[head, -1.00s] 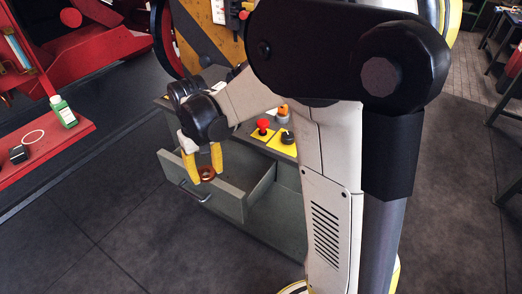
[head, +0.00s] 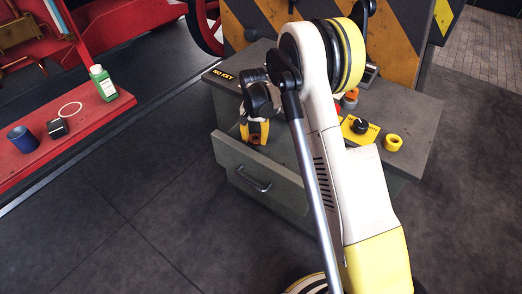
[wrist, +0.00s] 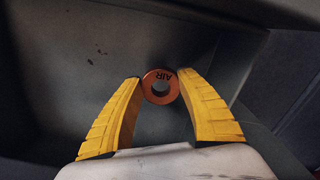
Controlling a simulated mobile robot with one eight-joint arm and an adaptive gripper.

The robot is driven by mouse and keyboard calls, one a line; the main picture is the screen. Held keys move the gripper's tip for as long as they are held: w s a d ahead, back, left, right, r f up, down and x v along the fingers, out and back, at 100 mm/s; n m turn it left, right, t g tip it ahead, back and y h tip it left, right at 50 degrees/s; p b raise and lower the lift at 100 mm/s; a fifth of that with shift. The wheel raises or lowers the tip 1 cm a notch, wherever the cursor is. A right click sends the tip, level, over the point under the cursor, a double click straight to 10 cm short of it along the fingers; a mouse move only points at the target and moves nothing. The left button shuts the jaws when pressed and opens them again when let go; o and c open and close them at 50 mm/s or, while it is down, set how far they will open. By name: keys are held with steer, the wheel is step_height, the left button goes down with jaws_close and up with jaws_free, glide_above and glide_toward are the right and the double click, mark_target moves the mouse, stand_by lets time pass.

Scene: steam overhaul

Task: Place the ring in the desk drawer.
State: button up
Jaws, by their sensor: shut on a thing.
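My gripper (wrist: 161,84) has its yellow fingertips shut on an orange ring (wrist: 160,98) marked "AIR". The ring lies between the fingertips in the wrist view, with the grey inside of the desk drawer (wrist: 75,45) around and below it. In the head view, my gripper (head: 256,138) points down above the open drawer (head: 235,155), behind its front panel. The ring is small and mostly hidden there. I cannot tell how far it is above the drawer floor. My arm hides the drawer's right part.
The grey desk (head: 395,115) carries a "NO KEY" label (head: 223,75), a black knob (head: 360,126) on a yellow plate and a yellow ring (head: 393,143). A red bench (head: 85,130) at left holds a green bottle (head: 103,84), a white ring (head: 70,109) and a blue cup (head: 23,139).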

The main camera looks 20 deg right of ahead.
mark_target(255, 148)
step_height(255, 148, down, 5)
steer(key=shift+b, duration=0.85)
steer(key=shift+r, duration=0.1)
steer(key=o, duration=0.9)
steer(key=shift+f, duration=0.25)
steer(key=o, duration=0.4)
steer(key=shift+r, duration=0.1)
